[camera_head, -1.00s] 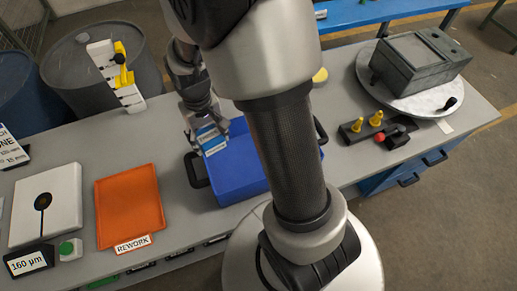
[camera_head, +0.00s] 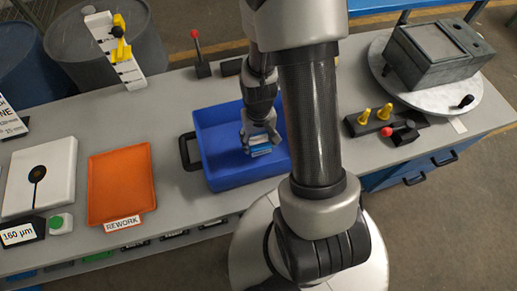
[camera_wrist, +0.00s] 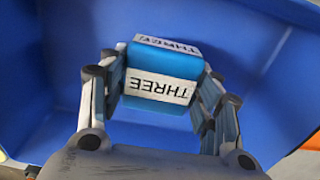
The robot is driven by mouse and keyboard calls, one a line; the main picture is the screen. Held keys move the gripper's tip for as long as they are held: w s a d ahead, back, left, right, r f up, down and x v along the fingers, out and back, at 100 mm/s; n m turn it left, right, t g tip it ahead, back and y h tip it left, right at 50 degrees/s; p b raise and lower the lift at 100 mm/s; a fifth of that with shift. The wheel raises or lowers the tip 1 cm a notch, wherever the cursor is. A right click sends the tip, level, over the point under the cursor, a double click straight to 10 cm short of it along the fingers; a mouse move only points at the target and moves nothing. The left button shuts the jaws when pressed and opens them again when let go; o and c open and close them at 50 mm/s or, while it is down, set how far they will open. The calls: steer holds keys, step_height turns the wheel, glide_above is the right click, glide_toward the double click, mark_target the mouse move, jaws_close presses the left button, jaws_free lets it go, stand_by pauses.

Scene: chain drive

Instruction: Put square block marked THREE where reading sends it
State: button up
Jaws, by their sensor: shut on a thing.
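The square block marked THREE (camera_wrist: 160,87) is blue with white labels. It sits between the fingers of my gripper (camera_wrist: 158,98) in the wrist view, and the gripper is shut on it. In the head view my gripper (camera_head: 260,143) points down inside the blue bin (camera_head: 218,178), with the block (camera_head: 261,151) at its fingertips. Whether the block touches the bin floor I cannot tell. A display reading 160 µm (camera_head: 20,232) stands at the front left. The orange tray labelled REWORK (camera_head: 120,185) lies empty left of the bin.
A white gauge plate (camera_head: 40,178) and a green button (camera_head: 61,223) are at the left. A red-knobbed lever (camera_head: 198,52) stands behind the bin. Yellow pegs (camera_head: 374,114) and a round turntable with a grey box (camera_head: 432,60) are at the right. A partly hidden sign (camera_head: 10,120) is at the left edge.

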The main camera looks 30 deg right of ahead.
mark_target(259, 148)
steer(key=shift+f+b, duration=0.75)
steer(key=shift+f, duration=1.55)
steer(key=shift+f, duration=0.15)
steer(key=o, duration=1.5)
